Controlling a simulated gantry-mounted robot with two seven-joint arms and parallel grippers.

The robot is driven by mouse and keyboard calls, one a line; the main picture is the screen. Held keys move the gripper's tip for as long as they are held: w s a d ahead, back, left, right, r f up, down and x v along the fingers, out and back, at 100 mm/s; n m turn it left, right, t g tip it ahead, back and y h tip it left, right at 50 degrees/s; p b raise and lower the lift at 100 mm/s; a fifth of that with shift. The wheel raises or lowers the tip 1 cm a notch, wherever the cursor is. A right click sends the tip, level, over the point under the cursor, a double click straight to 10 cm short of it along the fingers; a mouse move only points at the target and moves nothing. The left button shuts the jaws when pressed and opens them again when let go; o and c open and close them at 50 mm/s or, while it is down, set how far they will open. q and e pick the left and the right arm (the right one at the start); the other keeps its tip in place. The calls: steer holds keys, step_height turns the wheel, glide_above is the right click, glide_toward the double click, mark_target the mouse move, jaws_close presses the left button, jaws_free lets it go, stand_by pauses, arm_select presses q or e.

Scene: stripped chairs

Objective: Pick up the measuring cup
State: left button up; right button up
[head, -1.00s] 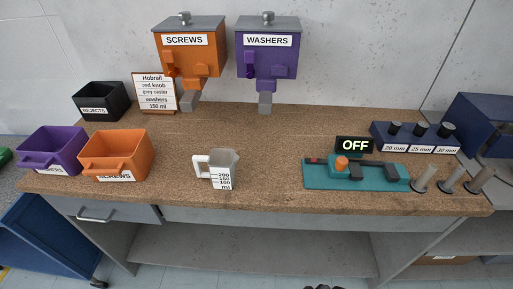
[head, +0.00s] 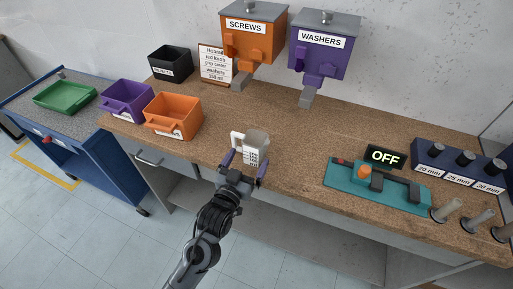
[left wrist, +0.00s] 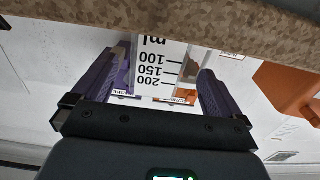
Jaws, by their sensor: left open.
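The measuring cup (head: 258,142) is clear, with a white handle on its left side and a printed scale on its front. It stands upright near the front edge of the workbench. My left gripper (head: 245,161) is open at the front of the cup, its two purple fingers spread to either side. In the left wrist view, which is upside down, the cup's ml scale (left wrist: 160,68) shows between the open fingers (left wrist: 163,72). I cannot tell whether either finger touches the cup. My right gripper is out of view.
An orange bin (head: 173,117) and a purple bin (head: 126,101) stand left on the workbench (head: 290,128). A teal fixture (head: 345,182) with an OFF display (head: 385,157) is to the right. The orange screws dispenser (head: 250,42) and purple washers dispenser (head: 320,55) hang behind. Bench around the cup is clear.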

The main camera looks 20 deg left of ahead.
mark_target(259, 140)
arm_select(q)
steer(key=shift+w, duration=0.7)
steer(key=shift+w+d, duration=0.1)
steer(key=shift+w, duration=0.3)
steer(key=shift+w+d+r+b, duration=0.15)
steer(key=shift+w+b, duration=0.6)
steer(key=shift+w, duration=1.45)
steer(key=c, duration=1)
steer(key=shift+c, duration=0.2)
steer(key=shift+r, duration=0.1)
